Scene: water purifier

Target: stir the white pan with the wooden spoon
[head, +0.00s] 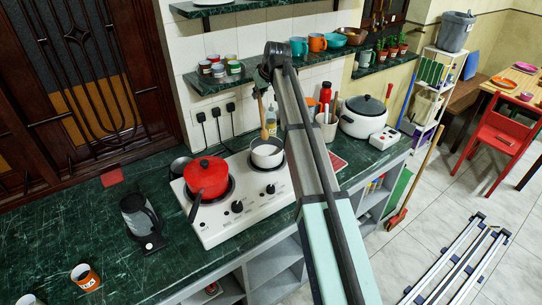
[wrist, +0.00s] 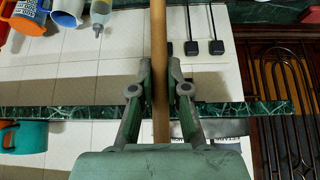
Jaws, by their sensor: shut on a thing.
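The white pan (head: 268,158) sits on the white cooktop (head: 225,217), on the burner at the back right. The wooden spoon (head: 264,125) stands roughly upright over the far left part of the pan. Its lower end shows at the pan's far rim; I cannot tell whether it touches the pan or hangs just above it. In the wrist view my gripper (wrist: 160,75) is shut on the spoon's handle (wrist: 158,30), one finger on each side. In the head view my arm hides most of the gripper. The pan does not show in the wrist view.
A red lidded pot (head: 207,177) stands on the cooktop left of the pan. A utensil holder (head: 327,127) and a white rice cooker (head: 363,118) stand to the right. A shelf (head: 250,75) with cups runs above.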

